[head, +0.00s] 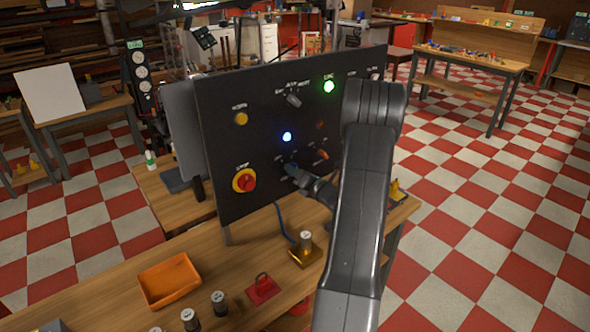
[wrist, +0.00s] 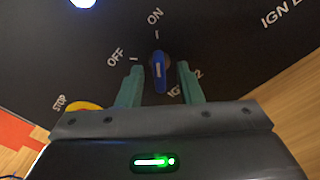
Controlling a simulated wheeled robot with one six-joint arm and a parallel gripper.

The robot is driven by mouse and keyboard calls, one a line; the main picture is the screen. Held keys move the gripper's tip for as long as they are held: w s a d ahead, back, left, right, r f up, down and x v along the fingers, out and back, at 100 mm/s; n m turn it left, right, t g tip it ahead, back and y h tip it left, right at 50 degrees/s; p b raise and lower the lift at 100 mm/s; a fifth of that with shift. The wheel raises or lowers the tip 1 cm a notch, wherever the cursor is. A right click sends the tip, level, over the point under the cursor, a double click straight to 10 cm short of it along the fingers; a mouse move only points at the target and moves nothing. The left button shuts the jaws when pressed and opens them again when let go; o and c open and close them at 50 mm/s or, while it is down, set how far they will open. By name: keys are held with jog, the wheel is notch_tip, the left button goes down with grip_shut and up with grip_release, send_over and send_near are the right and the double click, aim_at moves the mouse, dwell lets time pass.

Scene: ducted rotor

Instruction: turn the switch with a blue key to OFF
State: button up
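The switch with the blue key (wrist: 158,72) shows in the wrist view on the dark panel, below the ON label. The key stands nearly in line with the ON mark; the OFF label (wrist: 116,56) is up and left of it. My gripper (wrist: 160,80) has its two green fingers apart, one on each side of the key. A gap shows between the key and each finger. In the head view my gripper (head: 292,170) is at the lower middle of the panel (head: 225,120), where the key is too small or hidden to make out.
A lit blue lamp (head: 287,136) is above my gripper and a green lamp (head: 329,87) higher up. A red and yellow stop button (head: 245,180) is to the left. An orange tray (head: 170,280) and several small parts lie on the bench below.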

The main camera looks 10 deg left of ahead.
jog(key=shift+w+a, duration=0.1)
jog(key=shift+a, duration=0.05)
jog(key=shift+c, duration=0.2)
grip_shut()
jog(key=shift+f+n+b, duration=0.15)
jog(key=shift+n+b, duration=0.15)
jog(key=shift+b, duration=0.4)
jog(key=n+b, duration=1.5)
jog(key=b, duration=0.9)
jog(key=shift+w, duration=0.1)
jog(key=shift+n+b, duration=0.3)
